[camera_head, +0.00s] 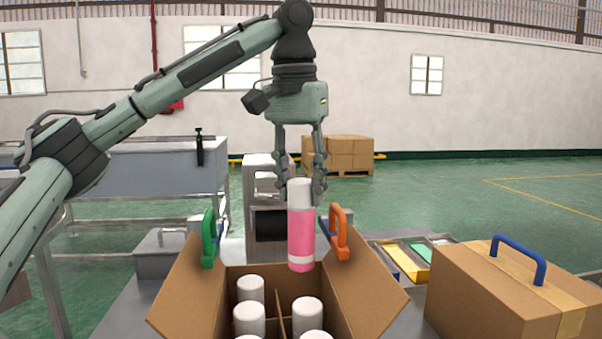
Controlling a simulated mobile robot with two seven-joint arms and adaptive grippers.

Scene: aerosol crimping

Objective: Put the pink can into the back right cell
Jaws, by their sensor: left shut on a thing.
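The pink can (301,236) has a white cap and hangs upright above the open carton. My left gripper (301,192) points straight down and is shut on the can's white cap. The open carton (342,300) stands at the front middle with its flaps spread. Dividers split it into cells. Several white-capped cans stand inside, one at the back left (250,289) and one on the right side (307,312). The can hangs over the back right part of the carton, its base near the back wall's height. The cell floor under it is hidden. My right gripper is not in view.
A green clamp (209,238) and an orange clamp (340,233) stand up at the carton's back flaps, on either side of the can. A closed carton with a blue handle (518,258) stands at the right. A machine (265,215) stands behind.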

